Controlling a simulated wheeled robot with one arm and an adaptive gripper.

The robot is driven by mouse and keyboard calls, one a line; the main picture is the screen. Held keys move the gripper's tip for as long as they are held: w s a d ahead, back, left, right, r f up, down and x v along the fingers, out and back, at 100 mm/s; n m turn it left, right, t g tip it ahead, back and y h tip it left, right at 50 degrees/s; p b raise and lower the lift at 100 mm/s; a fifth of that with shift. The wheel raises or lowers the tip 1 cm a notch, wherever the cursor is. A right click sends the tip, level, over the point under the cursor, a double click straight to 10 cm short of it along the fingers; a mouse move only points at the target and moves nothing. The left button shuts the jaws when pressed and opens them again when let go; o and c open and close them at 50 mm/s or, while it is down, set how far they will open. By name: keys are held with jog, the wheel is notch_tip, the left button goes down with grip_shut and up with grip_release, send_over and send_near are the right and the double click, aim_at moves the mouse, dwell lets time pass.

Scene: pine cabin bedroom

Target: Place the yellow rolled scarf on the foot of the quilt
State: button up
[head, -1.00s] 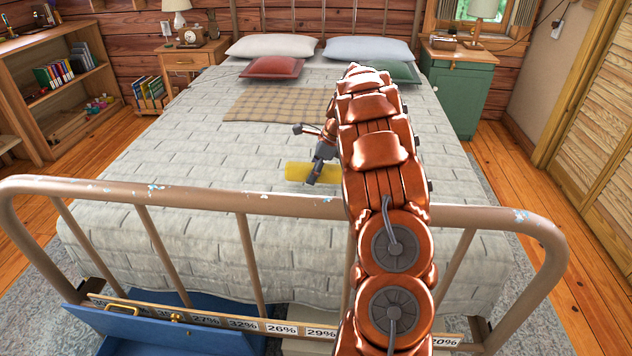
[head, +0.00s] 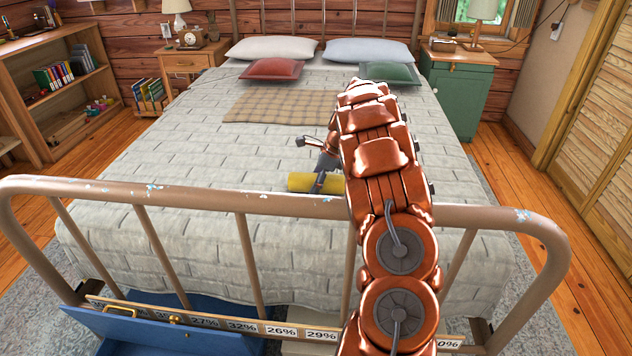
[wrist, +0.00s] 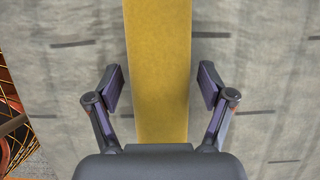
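The yellow rolled scarf (head: 302,182) lies crosswise near the foot end of the quilt (head: 200,225), just beyond the footboard rail in the head view. In the wrist view the scarf (wrist: 160,60) runs from the top edge down to my gripper's palm. My gripper (wrist: 160,88) is open, with one finger on each side of the scarf and a narrow strip of quilt showing at each side. In the head view my gripper (head: 318,186) is at the scarf, and my arm hides the scarf's right end.
The metal footboard (head: 180,195) stands between my body and the quilt, under my arm. A plaid blanket (head: 280,107) and several pillows lie farther up the bed. An open blue chest (head: 160,330) sits below the footboard. The quilt's left side is clear.

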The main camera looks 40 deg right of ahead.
dwell(0.3)
jog(key=p+v, duration=0.2)
jog(key=v, duration=1)
jog(key=shift+r, duration=0.1)
